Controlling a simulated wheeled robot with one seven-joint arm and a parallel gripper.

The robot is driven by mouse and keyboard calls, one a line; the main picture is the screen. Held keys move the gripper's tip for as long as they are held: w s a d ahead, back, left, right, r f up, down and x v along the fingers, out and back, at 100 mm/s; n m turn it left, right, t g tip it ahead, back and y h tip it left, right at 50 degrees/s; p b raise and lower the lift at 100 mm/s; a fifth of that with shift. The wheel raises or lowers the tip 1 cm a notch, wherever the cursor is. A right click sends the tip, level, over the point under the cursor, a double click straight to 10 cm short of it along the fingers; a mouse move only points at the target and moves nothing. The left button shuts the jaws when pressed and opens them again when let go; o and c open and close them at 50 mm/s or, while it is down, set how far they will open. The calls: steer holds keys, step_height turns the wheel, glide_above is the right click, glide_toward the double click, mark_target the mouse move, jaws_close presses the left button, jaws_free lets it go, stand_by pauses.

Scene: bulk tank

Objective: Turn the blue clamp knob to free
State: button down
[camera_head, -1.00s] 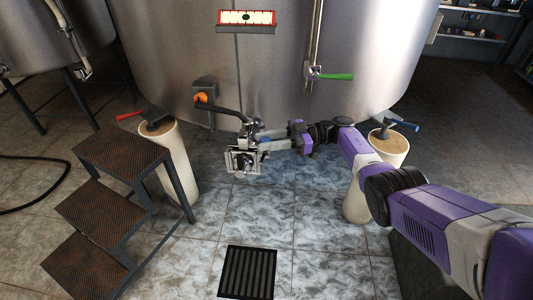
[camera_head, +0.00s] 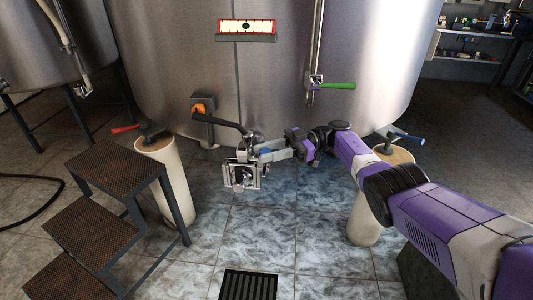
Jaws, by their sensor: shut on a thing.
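The blue handle (camera_head: 407,137), the only clearly blue knob-like part I see, sits on top of the right pale post (camera_head: 398,157), beside my arm. My gripper (camera_head: 249,138) is well to its left, low in front of the steel tank. It is shut at the free end of a black lever (camera_head: 225,122), which runs right from an orange hub (camera_head: 198,109) on the tank wall. The jaws and their exact hold are small and partly hidden by the gripper body. A small blue patch shows on my wrist; I cannot tell more of it.
A red handle (camera_head: 125,129) tops the left post (camera_head: 165,180). Dark steps (camera_head: 115,172) stand at left. A green handle (camera_head: 337,86) and a gauge (camera_head: 246,27) are on the tank (camera_head: 280,75). A drain grate (camera_head: 248,285) lies in clear floor.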

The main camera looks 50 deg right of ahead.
steer(key=c, duration=1.1)
jaws_free()
steer(key=shift+a, duration=0.1)
steer(key=shift+o, duration=0.2)
steer(key=b+v, duration=0.6)
steer(key=v, duration=0.1)
steer(key=shift+d, duration=0.35)
steer(key=shift+s, duration=0.1)
